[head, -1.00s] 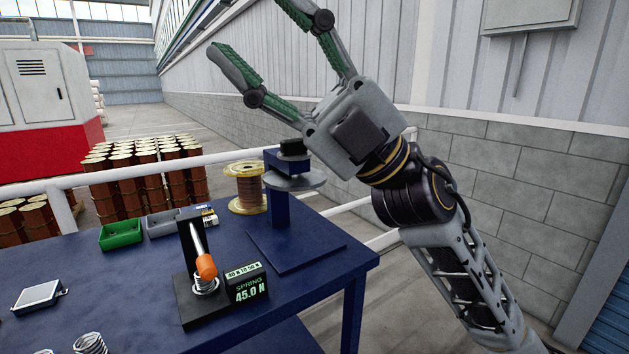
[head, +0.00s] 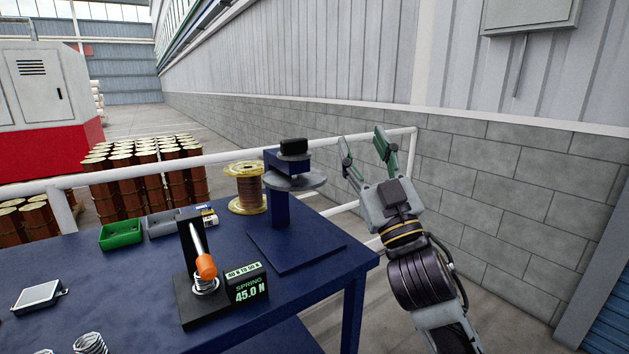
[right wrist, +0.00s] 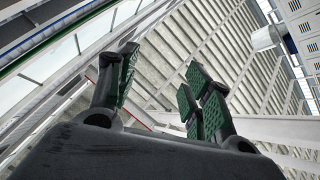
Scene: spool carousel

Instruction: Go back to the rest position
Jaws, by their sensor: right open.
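My right gripper (head: 364,150) is open and empty, with its green-padded fingers pointing up and apart. It is in the air to the right of the blue table (head: 120,262), beside the white railing. In the right wrist view the open fingers (right wrist: 158,95) frame only the roof and wall, with nothing between them. My left gripper is in neither view now.
A white railing (head: 75,182) runs behind; a block wall (head: 500,190) is at right.

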